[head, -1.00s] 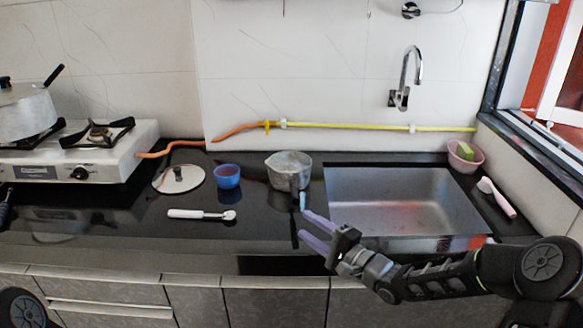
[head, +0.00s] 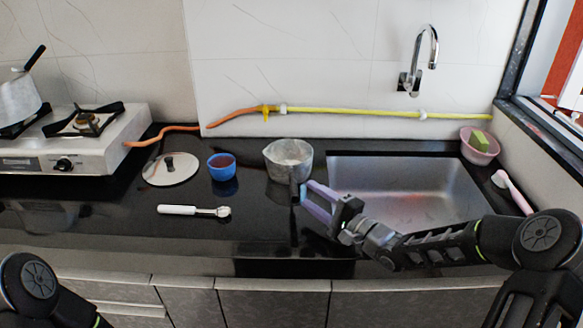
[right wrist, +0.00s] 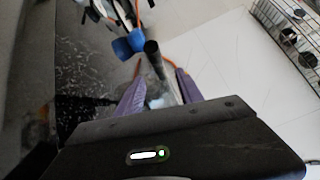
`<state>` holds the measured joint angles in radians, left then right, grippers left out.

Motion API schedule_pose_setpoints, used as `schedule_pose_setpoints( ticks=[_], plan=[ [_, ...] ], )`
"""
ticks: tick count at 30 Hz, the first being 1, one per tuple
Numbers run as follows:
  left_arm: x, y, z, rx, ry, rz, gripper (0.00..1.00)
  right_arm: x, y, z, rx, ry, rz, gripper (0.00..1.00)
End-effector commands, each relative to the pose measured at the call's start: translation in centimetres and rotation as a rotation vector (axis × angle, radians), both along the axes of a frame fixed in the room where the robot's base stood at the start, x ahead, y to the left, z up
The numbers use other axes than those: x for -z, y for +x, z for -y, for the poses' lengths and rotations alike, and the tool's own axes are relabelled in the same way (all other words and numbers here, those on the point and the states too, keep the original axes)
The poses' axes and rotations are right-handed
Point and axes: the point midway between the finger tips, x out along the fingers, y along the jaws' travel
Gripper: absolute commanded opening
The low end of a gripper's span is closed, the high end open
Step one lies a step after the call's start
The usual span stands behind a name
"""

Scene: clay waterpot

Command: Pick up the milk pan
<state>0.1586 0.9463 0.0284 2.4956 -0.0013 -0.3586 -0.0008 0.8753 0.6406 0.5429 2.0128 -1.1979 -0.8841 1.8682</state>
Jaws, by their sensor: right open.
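The milk pan (head: 288,158), a grey metal pan, stands upright on the black counter just left of the sink. Its dark handle (head: 294,187) points toward the counter's front. My right gripper (head: 308,199), with purple fingers, is open beside the handle's right side, in front of the pan. In the right wrist view the dark handle (right wrist: 154,62) shows between the two open fingers (right wrist: 158,96); contact cannot be told. The pan's body is hard to make out there. My left gripper is out of view; only part of my left arm shows at lower left.
A blue bowl (head: 221,166), a lid (head: 170,169) and a white-handled tool (head: 193,210) lie left of the pan. The sink (head: 405,188) is right. A gas stove (head: 70,150) stands far left; a pink bowl (head: 479,146) stands far right. The counter's front is clear.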

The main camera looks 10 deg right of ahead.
Motion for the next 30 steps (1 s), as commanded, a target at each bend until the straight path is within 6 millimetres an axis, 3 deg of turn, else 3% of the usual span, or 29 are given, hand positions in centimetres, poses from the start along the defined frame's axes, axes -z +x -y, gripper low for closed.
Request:
schedule_pose_setpoints(
  ticks=[9,20,30],
  plan=[
    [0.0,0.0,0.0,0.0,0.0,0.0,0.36,0.0,2.2,-1.3,-0.001,0.002,-0.001,0.44],
    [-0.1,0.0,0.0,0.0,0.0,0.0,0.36,-0.1,2.5,-1.5,0.0,0.0,-0.001,0.44],
    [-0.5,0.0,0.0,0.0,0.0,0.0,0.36,-0.4,6.3,-3.6,-0.002,0.001,0.0,0.44]
  ],
)
